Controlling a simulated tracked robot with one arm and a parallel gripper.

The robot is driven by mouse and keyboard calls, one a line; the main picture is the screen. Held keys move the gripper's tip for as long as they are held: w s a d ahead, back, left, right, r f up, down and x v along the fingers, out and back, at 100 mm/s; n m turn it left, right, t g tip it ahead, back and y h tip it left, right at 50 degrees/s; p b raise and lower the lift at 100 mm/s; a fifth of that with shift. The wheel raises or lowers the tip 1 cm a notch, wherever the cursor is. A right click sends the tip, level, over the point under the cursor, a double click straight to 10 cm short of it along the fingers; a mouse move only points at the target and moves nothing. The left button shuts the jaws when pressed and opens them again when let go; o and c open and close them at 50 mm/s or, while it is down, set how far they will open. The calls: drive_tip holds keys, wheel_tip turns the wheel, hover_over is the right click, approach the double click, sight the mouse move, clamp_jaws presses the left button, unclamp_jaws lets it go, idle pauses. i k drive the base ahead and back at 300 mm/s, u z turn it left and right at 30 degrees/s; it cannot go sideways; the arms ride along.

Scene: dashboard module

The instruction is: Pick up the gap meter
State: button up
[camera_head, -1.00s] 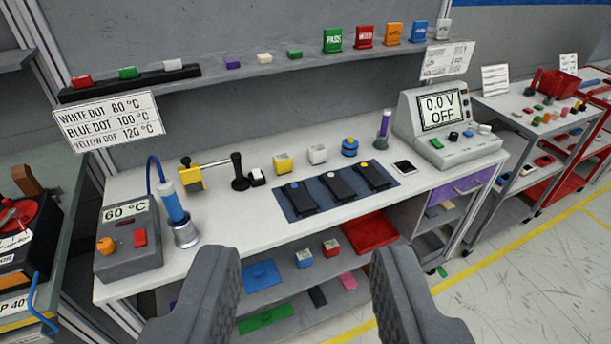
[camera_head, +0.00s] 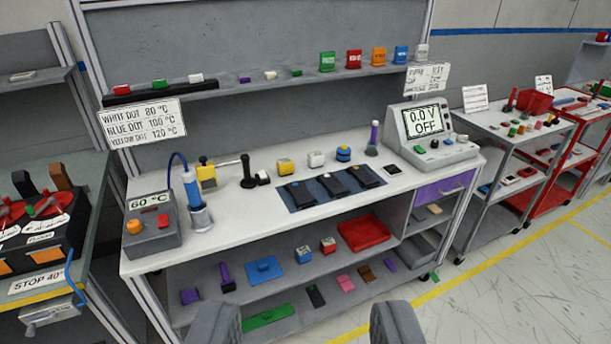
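My gripper (camera_head: 305,325) shows at the bottom edge, its two grey fingers wide apart with nothing between them. It is in front of the workbench (camera_head: 240,225), apart from everything on it. No object is labelled as a gap meter, and I cannot tell which one it is. A yellow and black tool (camera_head: 207,174) stands farther left beside a black stand (camera_head: 248,174).
A 60 °C heater unit (camera_head: 153,228) with a blue iron (camera_head: 192,190) stands left. Three black modules (camera_head: 333,182) lie on a dark mat. A 0.0 V OFF meter box (camera_head: 430,135) stands right. Lower shelves hold a red tray (camera_head: 363,233) and small parts. Open floor (camera_head: 500,290) lies right.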

sight(285, 167)
drive_tip(key=u, duration=0.2)
drive_tip(key=i, duration=0.9)
drive_tip(key=z, duration=0.15)
drive_tip(key=k, duration=0.65)
drive_tip(key=z, duration=0.45)
drive_tip(key=i, duration=0.65)
drive_tip(key=z, duration=0.5)
drive_tip(key=i, duration=1.65)
drive_tip(key=u, duration=0.65)
